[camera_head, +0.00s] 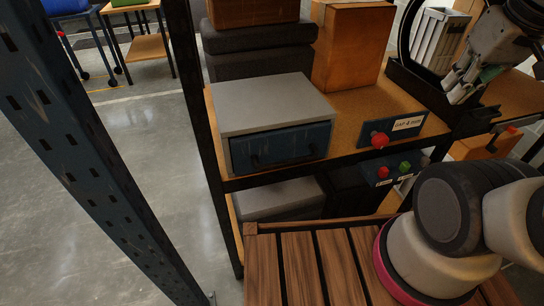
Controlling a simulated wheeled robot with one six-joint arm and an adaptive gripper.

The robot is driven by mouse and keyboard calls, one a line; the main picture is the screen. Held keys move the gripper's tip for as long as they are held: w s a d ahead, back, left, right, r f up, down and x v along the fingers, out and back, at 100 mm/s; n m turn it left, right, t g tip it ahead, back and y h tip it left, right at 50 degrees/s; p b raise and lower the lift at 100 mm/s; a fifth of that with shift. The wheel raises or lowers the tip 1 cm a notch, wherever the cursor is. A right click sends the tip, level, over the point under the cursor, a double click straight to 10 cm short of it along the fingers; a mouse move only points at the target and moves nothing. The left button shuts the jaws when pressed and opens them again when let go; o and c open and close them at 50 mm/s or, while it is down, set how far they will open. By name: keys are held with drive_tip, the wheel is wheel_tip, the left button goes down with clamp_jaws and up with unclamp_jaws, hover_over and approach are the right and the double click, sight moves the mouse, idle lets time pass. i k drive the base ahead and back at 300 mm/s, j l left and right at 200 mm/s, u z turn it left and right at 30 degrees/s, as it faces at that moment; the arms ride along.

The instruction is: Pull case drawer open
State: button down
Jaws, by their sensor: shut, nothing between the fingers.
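The case (270,103) is a grey box with a blue drawer front (282,147), standing on the upper wooden shelf left of centre. The drawer front looks flush with the case, so the drawer appears closed. A dark handle (284,158) is on its lower part and is hard to make out. My gripper (456,92) is at the upper right, silver and black, pointing down and left. It is shut and empty, well to the right of the case and apart from it.
A blue panel with a red button (379,140) sits at the shelf edge right of the case. Dark cases (258,64) and an orange-brown box (350,45) stand behind. A blue perforated post (85,150) crosses the left. A lower shelf holds a grey case (275,197).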

sight(257, 151)
drive_tip(key=u, duration=0.4)
drive_tip(key=k+j, duration=0.3)
drive_tip(key=j, duration=0.2)
drive_tip(key=k+j, duration=0.65)
drive_tip(key=j, duration=0.3)
drive_tip(key=z, duration=0.05)
